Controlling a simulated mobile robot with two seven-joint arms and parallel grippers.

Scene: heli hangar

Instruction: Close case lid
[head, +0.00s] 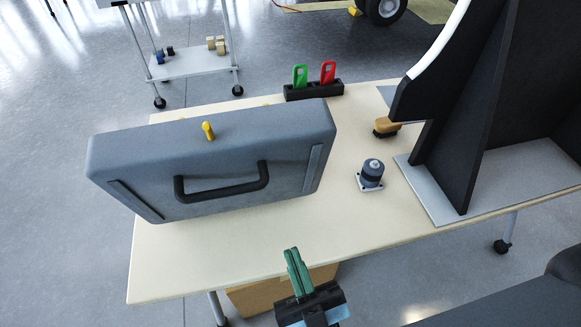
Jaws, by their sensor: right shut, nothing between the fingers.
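A large blue-grey case (232,163) stands on the left part of the cream table. Its broad face with a black carry handle (222,184) and two dark strips is turned toward me. A yellow latch (208,131) sticks up from its upper side, and small yellow bits show at its far edge. The inside of the case is hidden, and I cannot tell how far the lid is open. My right gripper (292,252), with green fingers, is shut and empty at the table's front edge, in front of the case and apart from it. My left gripper is not in view.
On the table (185,265) stand a dark holder (314,91) with green and red tags, a grey cylinder part (371,174), a wooden-handled brush (386,128) and a tall black bracket (465,140). A cardboard box (262,294) is below. The front strip is clear.

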